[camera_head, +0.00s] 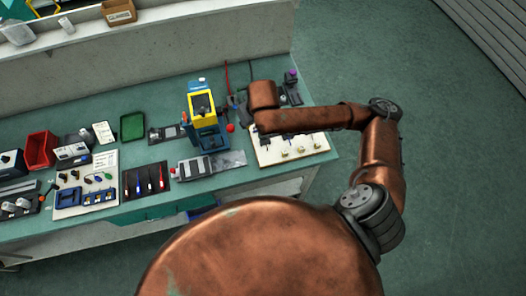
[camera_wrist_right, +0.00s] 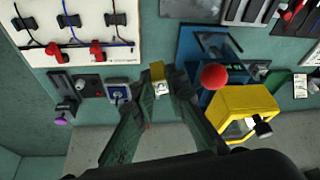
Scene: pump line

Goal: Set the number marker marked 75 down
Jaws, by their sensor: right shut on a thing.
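My right gripper (camera_wrist_right: 161,92) is shut on the number marker (camera_wrist_right: 157,72), a small piece with a yellow top and a white face. The digits on the face are too small to read. The marker sits between the fingertips, above the green bench; I cannot tell whether it touches the bench. In the head view my right arm reaches over the bench from the right, with the right gripper (camera_head: 239,106) just right of the yellow and blue press (camera_head: 203,108). The marker cannot be made out there. My left gripper is not in view.
The press's red ball knob (camera_wrist_right: 214,77) is close right of the fingers in the wrist view. A blue-grey switch box (camera_wrist_right: 119,93) lies to their left. A white board with black clips and red parts (camera_wrist_right: 88,20) lies beyond. A green tray (camera_head: 132,126) stands farther left on the bench.

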